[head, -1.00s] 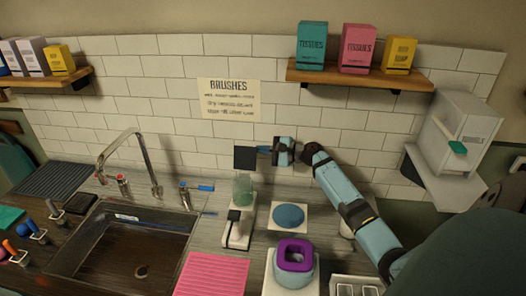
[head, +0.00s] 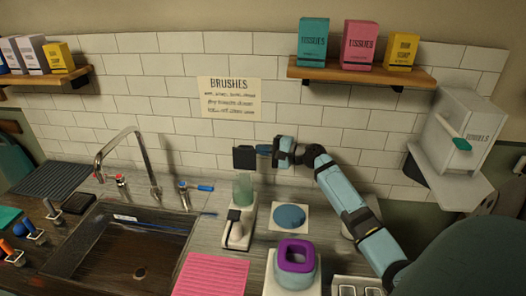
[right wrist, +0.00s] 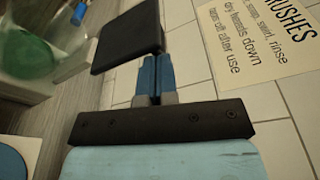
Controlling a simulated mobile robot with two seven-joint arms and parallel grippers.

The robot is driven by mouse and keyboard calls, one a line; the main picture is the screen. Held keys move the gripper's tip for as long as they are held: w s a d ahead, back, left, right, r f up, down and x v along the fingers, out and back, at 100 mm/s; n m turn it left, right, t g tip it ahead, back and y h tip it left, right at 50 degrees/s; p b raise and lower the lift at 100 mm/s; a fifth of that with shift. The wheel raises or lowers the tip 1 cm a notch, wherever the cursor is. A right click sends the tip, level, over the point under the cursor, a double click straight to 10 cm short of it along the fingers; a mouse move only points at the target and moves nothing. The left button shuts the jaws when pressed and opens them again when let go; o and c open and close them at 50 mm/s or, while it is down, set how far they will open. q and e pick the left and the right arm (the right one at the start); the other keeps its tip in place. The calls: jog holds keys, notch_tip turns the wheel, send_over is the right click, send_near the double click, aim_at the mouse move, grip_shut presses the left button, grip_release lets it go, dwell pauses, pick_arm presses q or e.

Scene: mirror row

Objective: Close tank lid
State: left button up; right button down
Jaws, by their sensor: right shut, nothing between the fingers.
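The tank (head: 243,190) is a small greenish clear vessel on a pale stand behind the front counter area. Its dark square lid (head: 244,158) stands raised above it, swung open. My right gripper (head: 263,150) is shut and empty, with its blue fingertips at the lid's right edge. In the right wrist view, the shut fingers (right wrist: 154,75) point at the edge of the black lid (right wrist: 128,37). I cannot tell whether they touch it. The green tank (right wrist: 28,50) shows at the upper left there. My left gripper is out of view.
A sink (head: 133,245) with a tall tap is on the left. A blue round pad (head: 289,217) and a purple-topped container (head: 296,256) stand right of the tank. A pink ribbed mat (head: 211,274) lies in front. The tiled wall (head: 340,125) is close behind.

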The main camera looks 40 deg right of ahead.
aim_at(252, 153)
jog(key=shift+s+a+r, duration=0.15)
jog(key=shift+s+a, duration=0.45)
jog(key=shift+a, duration=0.15)
jog(key=shift+s+a+n+b, duration=0.35)
jog(key=shift+a+n+b, duration=0.15)
jog(key=shift+n, duration=0.1)
jog(key=shift+s+a+f+b, duration=0.4)
jog(key=shift+s+a+f, duration=0.35)
jog(key=shift+a, duration=0.25)
jog(key=shift+s+a+f+b, duration=0.4)
jog(key=shift+s+a+f, duration=0.2)
jog(key=shift+s+a, duration=0.3)
jog(key=shift+a, duration=0.1)
